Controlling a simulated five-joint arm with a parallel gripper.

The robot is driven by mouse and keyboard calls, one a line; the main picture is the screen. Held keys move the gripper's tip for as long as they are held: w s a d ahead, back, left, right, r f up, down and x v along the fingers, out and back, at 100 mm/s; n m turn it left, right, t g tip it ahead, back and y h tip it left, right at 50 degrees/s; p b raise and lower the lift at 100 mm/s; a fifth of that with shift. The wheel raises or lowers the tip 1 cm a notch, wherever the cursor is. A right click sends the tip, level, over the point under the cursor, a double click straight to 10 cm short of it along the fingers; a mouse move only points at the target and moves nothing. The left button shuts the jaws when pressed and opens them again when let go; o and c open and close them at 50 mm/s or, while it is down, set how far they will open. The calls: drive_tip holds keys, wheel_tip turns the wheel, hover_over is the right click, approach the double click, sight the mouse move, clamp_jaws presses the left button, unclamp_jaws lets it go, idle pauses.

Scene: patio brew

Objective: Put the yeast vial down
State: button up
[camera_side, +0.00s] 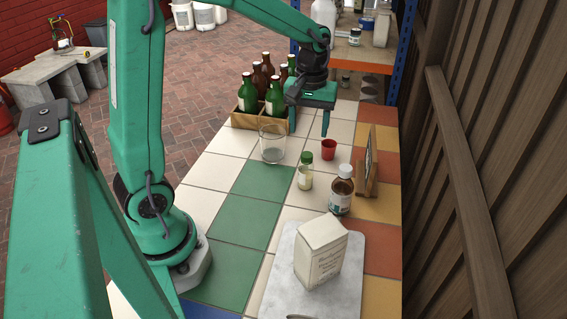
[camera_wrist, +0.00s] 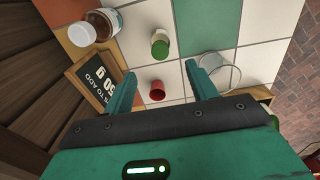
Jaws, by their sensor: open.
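The yeast vial, a small clear vial with a green cap and pale contents (camera_side: 305,179), stands upright on a white tile, apart from my gripper. It also shows in the wrist view (camera_wrist: 160,47), beyond the fingertips. My gripper (camera_side: 309,122) is open and empty, above the table behind the vial. In the wrist view its two fingers (camera_wrist: 160,72) are spread, with a red cup (camera_wrist: 157,91) visible in the gap between them. The cup (camera_side: 328,150) stands on the table behind and right of the vial.
A clear glass (camera_side: 272,143) stands left of the vial; a brown bottle with a white cap (camera_side: 341,192) and a framed sign (camera_side: 368,170) stand right. A wooden crate of bottles (camera_side: 243,118) is behind. A carton (camera_side: 318,250) sits on a marble board (camera_side: 358,285). Green tiles in front are clear.

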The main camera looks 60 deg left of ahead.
drive_tip(key=s+d+r+m+t, duration=0.2)
drive_tip(key=s+r+m, duration=0.2)
drive_tip(key=s, duration=0.4)
drive_tip(key=s+d+r+m+t, duration=0.3)
drive_tip(key=s+m, duration=0.2)
drive_tip(key=s, duration=0.2)
drive_tip(key=shift+s+d+r+t, duration=0.3)
drive_tip(key=shift+s+d+r, duration=0.05)
drive_tip(key=shift+s, duration=0.05)
